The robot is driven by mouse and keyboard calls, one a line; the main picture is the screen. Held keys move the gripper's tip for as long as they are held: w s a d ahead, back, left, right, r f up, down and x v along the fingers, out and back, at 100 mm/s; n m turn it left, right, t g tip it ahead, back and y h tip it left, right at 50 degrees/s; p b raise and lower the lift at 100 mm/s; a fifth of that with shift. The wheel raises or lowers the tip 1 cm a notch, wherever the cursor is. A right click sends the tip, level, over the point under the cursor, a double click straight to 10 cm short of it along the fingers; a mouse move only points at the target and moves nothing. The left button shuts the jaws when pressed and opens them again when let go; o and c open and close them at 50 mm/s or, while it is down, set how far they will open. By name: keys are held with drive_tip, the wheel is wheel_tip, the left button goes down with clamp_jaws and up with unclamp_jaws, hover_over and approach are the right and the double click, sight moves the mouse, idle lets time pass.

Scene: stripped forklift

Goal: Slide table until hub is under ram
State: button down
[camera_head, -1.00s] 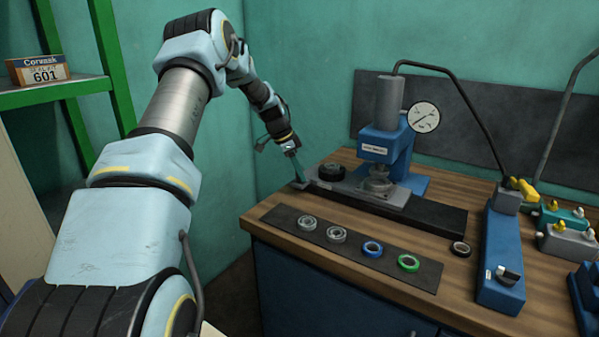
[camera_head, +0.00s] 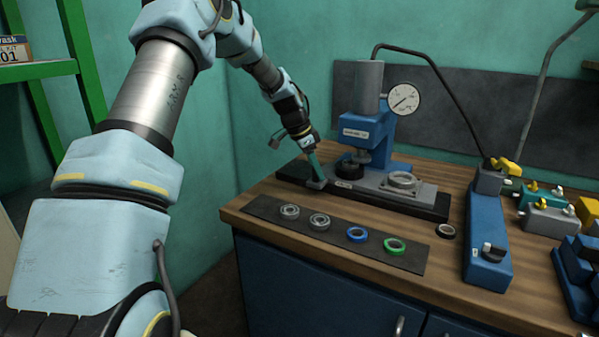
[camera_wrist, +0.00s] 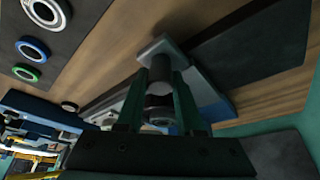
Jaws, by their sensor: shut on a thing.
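The grey sliding table (camera_head: 376,187) lies on a black rail (camera_head: 428,209) at the foot of the blue press (camera_head: 380,137). The black hub (camera_head: 349,167) sits on the table's left part, below the ram (camera_head: 359,154); it looks under it or slightly left, and exact alignment cannot be told. A grey ring-shaped seat (camera_head: 402,180) is on the table's right part, clear of the ram. My gripper (camera_head: 315,178) is shut on the handle (camera_head: 317,185) at the table's left end. In the wrist view my gripper (camera_wrist: 160,88) has the dark handle post (camera_wrist: 161,68) between its fingers.
A dark mat (camera_head: 268,210) with several rings lies in front of the rail. A loose dark ring (camera_head: 446,230) lies near the rail's right end. A blue control box (camera_head: 487,240) stands to the right. A gauge (camera_head: 404,99) is on the press. The rail's right end is bare.

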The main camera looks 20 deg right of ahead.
drive_tip(key=shift+s+d+b, duration=0.35)
drive_tip(key=shift+s+d, duration=0.95)
drive_tip(key=shift+s, duration=0.1)
drive_tip(key=c, duration=0.6)
unclamp_jaws()
drive_tip(key=shift+d, duration=0.1)
drive_tip(key=shift+o, duration=0.2)
drive_tip(key=shift+r, duration=0.15)
drive_tip(key=b+v, duration=0.2)
drive_tip(key=v, duration=0.8)
drive_tip(key=shift+a+r+b, duration=0.15)
drive_tip(key=shift+a+b, duration=0.1)
drive_tip(key=shift+b, duration=0.05)
